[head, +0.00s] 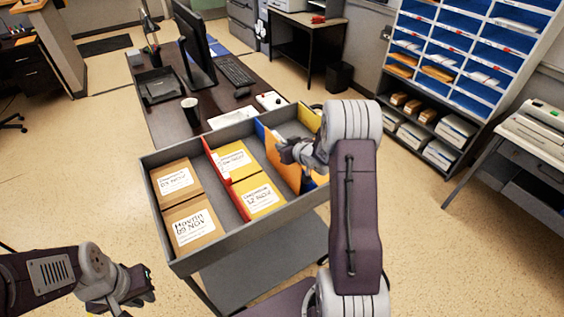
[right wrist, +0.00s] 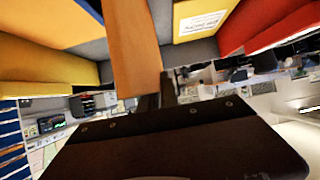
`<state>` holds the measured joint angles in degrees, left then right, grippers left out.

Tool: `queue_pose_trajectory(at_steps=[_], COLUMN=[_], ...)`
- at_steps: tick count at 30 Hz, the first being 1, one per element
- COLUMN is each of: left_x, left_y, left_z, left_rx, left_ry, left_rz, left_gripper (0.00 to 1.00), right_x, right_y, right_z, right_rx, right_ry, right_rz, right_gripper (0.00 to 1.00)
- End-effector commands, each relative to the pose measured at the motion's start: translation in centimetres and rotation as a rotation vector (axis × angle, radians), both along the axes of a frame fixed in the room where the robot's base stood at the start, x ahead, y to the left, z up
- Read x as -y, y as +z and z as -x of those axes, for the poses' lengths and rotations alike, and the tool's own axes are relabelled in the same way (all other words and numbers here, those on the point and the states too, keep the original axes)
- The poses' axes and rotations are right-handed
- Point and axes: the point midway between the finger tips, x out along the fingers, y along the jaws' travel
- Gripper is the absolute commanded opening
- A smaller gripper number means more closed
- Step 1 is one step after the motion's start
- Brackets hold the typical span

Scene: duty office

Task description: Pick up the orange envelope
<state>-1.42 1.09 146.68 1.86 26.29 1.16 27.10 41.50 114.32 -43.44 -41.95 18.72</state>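The orange envelope (head: 283,165) stands on edge in the right part of the grey tray (head: 191,262), just right of a blue divider. My right gripper (head: 290,153) is at its top edge; the arm hides part of the envelope. In the right wrist view the orange envelope (right wrist: 136,45) reaches down to my right fingers (right wrist: 158,88) and overlaps them. The fingers look close together, but whether they are clamped on it is unclear. My left gripper (head: 147,285) is low at the left, outside the tray and away from the envelope; its finger gap is unclear.
Brown envelopes (head: 193,222) and yellow envelopes (head: 260,196) lie in the tray's other compartments, split by a red divider (head: 226,180). A blue divider (head: 262,133) stands beside the orange envelope. A desk with a monitor (head: 195,45) and black cup (head: 190,110) is behind.

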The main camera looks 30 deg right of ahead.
Motion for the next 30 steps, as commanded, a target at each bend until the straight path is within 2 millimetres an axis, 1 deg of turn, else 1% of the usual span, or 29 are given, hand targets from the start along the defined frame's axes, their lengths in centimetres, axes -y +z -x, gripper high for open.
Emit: queue_pose_trajectory(at_steps=[9, 11, 14, 17, 24, 27, 30], left_x=[0.0, 0.0, 0.0, 0.0, 0.0, 0.0, 0.0], left_y=[0.0, 0.1, 0.4, 0.9, 3.7, 4.9, 5.7], left_z=[0.0, 0.0, 0.0, 0.0, 0.0, 0.0, 0.0], left_rx=[0.000, 0.000, 0.000, 0.000, 0.000, 0.000, 0.000], left_ry=[0.000, 0.000, 0.000, 0.000, 0.000, 0.000, 0.000], left_rz=[0.000, 0.000, 0.000, 0.000, 0.000, 0.000, 0.000], left_gripper=[0.14, 0.14, 0.14, 0.14, 0.14, 0.14, 0.14], right_x=[0.0, 0.0, 0.0, 0.0, 0.1, 0.0, 0.0], right_y=[0.0, 0.3, 1.4, 3.7, 12.0, 14.7, 16.6], right_z=[0.0, 0.0, 0.0, 0.0, 0.0, 0.0, 0.0], right_rx=[-0.002, -0.001, 0.001, 0.003, 0.005, 0.003, 0.003], right_ry=[0.000, 0.000, 0.000, 0.001, -0.001, 0.000, 0.000], right_rz=[0.000, 0.000, 0.001, 0.003, 0.005, 0.003, 0.002], right_gripper=[0.00, 0.00, 0.00, 0.00, 0.00, 0.00, 0.00])
